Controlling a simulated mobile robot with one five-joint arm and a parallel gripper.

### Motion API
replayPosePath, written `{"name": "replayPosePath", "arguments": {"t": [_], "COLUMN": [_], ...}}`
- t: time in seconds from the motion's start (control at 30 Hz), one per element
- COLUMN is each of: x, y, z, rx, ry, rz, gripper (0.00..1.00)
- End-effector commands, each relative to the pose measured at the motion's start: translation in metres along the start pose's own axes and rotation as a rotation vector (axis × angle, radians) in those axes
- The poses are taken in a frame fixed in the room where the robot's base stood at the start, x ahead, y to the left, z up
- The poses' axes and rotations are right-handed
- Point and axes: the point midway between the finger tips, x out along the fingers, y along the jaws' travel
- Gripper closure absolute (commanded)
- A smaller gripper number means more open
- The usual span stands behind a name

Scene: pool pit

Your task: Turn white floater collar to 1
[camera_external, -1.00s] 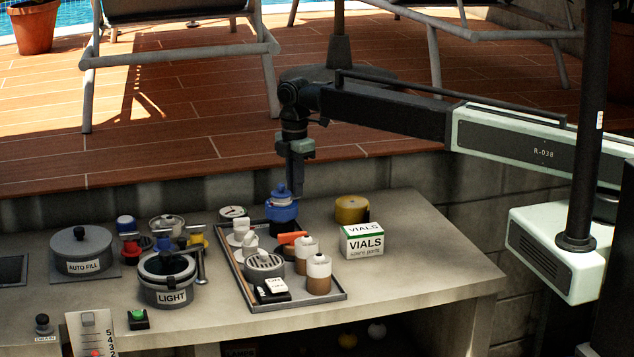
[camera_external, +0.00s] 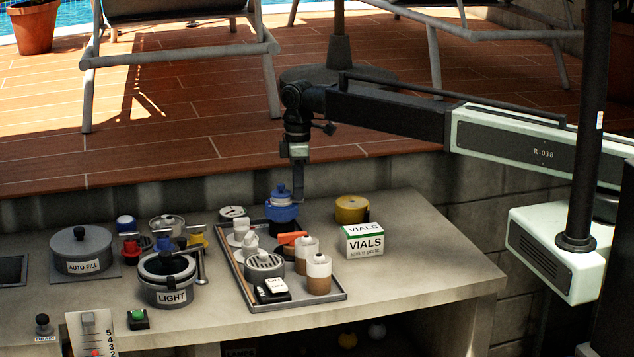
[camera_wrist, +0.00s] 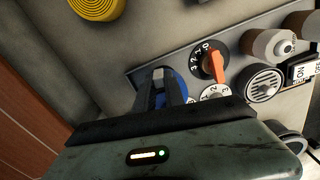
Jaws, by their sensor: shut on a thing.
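My gripper (camera_external: 297,192) points down at the blue floater piece (camera_external: 282,208) at the tray's back edge. In the wrist view its fingers (camera_wrist: 162,88) are close together, with blue (camera_wrist: 181,84) showing around and behind them. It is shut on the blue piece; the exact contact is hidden. Two white pieces (camera_external: 250,244) stand in the tray to the left, apart from the gripper. A white numbered dial (camera_wrist: 214,92) shows beside the fingers in the wrist view, partly covered by my gripper. Which collar is the white floater's, and its setting, I cannot tell.
A black dial with an orange lever (camera_wrist: 216,66) stands close beside the gripper. The grey tray (camera_external: 330,300) also holds two brown-and-white vials (camera_external: 318,284) and a grilled grey knob (camera_external: 264,268). A yellow roll (camera_external: 351,210) and VIALS box (camera_external: 362,240) stand right.

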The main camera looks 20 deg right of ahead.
Motion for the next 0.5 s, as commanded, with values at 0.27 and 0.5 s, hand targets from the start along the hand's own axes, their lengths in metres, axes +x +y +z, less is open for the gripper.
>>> {"name": "replayPosePath", "arguments": {"t": [0.27, 0.5], "x": [0.0000, 0.0000], "y": [-0.0051, -0.0065], "z": [-0.0002, -0.0005], "rx": [0.121, 0.158], "ry": [0.000, 0.000], "rz": [0.000, 0.000], "gripper": [1.00, 1.00]}}
